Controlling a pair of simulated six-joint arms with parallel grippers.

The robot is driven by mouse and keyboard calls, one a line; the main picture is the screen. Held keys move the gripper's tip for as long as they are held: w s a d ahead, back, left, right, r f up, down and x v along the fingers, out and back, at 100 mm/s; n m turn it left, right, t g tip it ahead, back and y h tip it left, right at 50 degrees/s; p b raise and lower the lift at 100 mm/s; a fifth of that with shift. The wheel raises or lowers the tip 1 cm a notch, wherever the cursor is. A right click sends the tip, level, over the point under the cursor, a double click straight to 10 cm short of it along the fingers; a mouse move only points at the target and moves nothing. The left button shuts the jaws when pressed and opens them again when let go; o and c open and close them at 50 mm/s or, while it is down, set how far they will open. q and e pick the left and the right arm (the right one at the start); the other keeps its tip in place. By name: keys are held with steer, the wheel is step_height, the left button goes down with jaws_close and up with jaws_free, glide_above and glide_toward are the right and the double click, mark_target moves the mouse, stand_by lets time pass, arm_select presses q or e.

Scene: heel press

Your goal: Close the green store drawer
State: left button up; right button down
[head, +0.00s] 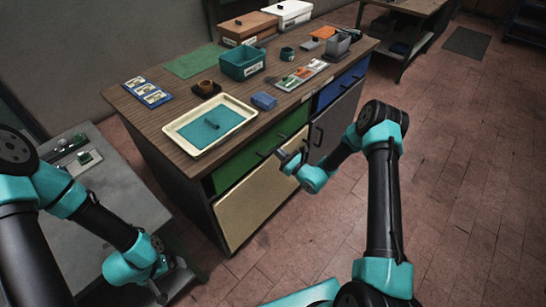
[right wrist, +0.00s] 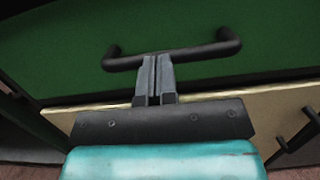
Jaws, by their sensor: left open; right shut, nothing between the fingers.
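The green drawer (head: 236,165) is in the front of the wooden-topped bench, above a cream panel. In the right wrist view its green front (right wrist: 180,22) fills the top, with a black bar handle (right wrist: 205,52) across it. How far the drawer stands out is hard to tell. My right gripper (head: 281,153) is at the drawer front by the handle. In the right wrist view its fingertips (right wrist: 157,60) are together, empty, and overlap the handle bar; contact cannot be told. My left gripper (head: 160,292) is open, low at the left, away from the drawer.
A blue drawer (head: 340,86) and a grey cupboard door (head: 338,122) are right of the green drawer. The cream panel (head: 262,200) is below it. The bench top holds a cream tray (head: 240,132), a teal bin (head: 242,75) and boxes. A grey side table (head: 115,200) stands left. Floor at right is clear.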

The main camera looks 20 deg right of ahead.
steer(key=shift+w+r, duration=0.1)
steer(key=shift+w, duration=0.25)
steer(key=shift+s, duration=0.1)
steer(key=v, duration=1.4)
steer(key=shift+s, duration=0.25)
steer(key=shift+a, duration=0.1)
